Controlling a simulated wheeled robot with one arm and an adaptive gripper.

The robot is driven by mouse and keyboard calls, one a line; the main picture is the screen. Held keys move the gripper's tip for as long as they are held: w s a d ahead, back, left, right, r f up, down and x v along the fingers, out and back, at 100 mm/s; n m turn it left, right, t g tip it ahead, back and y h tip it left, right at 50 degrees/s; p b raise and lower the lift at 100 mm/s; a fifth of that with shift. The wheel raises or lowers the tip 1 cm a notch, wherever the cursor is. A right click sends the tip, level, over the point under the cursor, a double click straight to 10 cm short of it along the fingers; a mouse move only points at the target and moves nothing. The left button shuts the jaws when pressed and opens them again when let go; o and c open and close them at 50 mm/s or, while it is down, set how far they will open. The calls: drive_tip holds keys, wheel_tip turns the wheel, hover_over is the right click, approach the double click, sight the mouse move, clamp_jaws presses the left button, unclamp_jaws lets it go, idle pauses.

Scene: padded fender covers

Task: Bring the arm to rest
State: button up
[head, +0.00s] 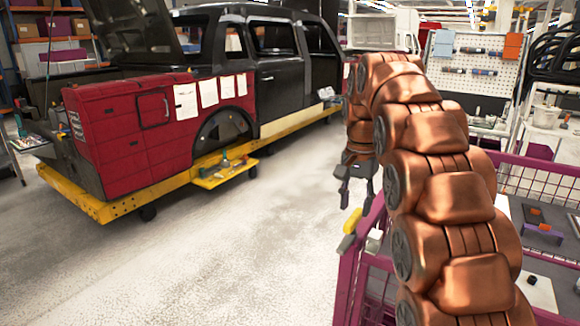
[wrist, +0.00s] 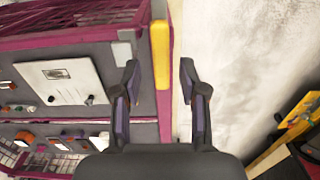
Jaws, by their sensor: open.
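My gripper (head: 357,188) hangs at the end of my copper-coloured arm in the head view, pointing down near the left side of the purple cart (head: 348,274). In the wrist view my gripper (wrist: 160,85) is open, with its two dark fingers apart and nothing between the tips. The cart's grey shelf (wrist: 85,55) and a yellow piece (wrist: 161,55) on its edge lie beyond the fingers. My arm hides part of the cart in the head view.
A dark vehicle body with red padded covers (head: 115,135) stands on a yellow frame (head: 120,205) at the left. A small yellow tray (head: 224,174) with tools juts from it. The pale floor (head: 240,250) between vehicle and cart is clear. A pegboard (head: 470,65) stands behind.

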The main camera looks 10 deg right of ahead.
drive_tip(key=s+a+f+n, duration=0.2)
drive_tip(key=s+f, duration=0.2)
drive_tip(key=s, duration=0.8)
drive_tip(key=s+a+f+n+g+p, duration=0.1)
drive_tip(key=s+a+f+n, duration=0.1)
drive_tip(key=s, duration=1.1)
drive_tip(key=s+a+f+n+p, duration=0.1)
drive_tip(key=s+f+n, duration=0.3)
drive_tip(key=s, duration=0.8)
wheel_tip(320, 180, down, 3)
drive_tip(key=shift+s+a+r+g, duration=0.15)
drive_tip(key=shift+s+a+g, duration=0.2)
drive_tip(key=shift+a, duration=0.4)
